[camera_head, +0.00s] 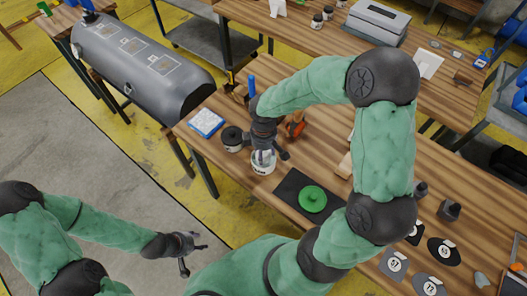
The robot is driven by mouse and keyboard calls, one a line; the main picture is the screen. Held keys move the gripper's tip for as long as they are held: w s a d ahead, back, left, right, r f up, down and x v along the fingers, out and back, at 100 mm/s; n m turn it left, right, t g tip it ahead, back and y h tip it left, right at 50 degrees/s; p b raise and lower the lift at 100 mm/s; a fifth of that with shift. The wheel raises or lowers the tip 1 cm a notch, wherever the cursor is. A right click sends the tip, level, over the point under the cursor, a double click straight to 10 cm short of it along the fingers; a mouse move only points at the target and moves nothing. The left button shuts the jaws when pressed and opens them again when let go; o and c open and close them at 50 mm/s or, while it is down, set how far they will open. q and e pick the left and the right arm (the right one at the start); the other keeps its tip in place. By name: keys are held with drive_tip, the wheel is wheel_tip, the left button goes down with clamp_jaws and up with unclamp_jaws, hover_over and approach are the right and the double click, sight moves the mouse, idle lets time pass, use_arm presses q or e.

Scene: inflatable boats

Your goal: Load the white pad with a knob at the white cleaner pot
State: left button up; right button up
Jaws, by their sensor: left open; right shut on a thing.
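The white cleaner pot (262,168) stands on the wooden workbench, left of the black mat. My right gripper (266,153) points down at the pot's mouth and is shut on a small whitish thing, which looks like the white pad's knob. The fingers cover most of it, and I cannot tell whether the pad touches the pot. My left gripper (187,252) is open and empty, low over the floor side in front of the bench.
A green pad with a knob (313,199) lies on a black mat (290,186). A dark-lidded pot (232,138) stands just left of the white pot, near a blue-and-white box (206,122). Orange-handled tools (296,127) lie behind. Number patches lie at the right.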

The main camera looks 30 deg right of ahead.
drive_tip(key=shift+r+p, duration=2.15)
drive_tip(key=shift+r, duration=0.65)
drive_tip(key=shift+w, duration=0.1)
drive_tip(key=shift+w+a+f+m, duration=0.25)
drive_tip(key=shift+w+a+m, duration=0.1)
drive_tip(key=shift+m, duration=0.15)
drive_tip(key=w+a+f+m+b, duration=0.1)
drive_tip(key=w+a+f+m, duration=0.1)
drive_tip(key=w+a+m, duration=0.3)
drive_tip(key=shift+a+f+m, duration=0.3)
drive_tip(key=shift+m, duration=1.2)
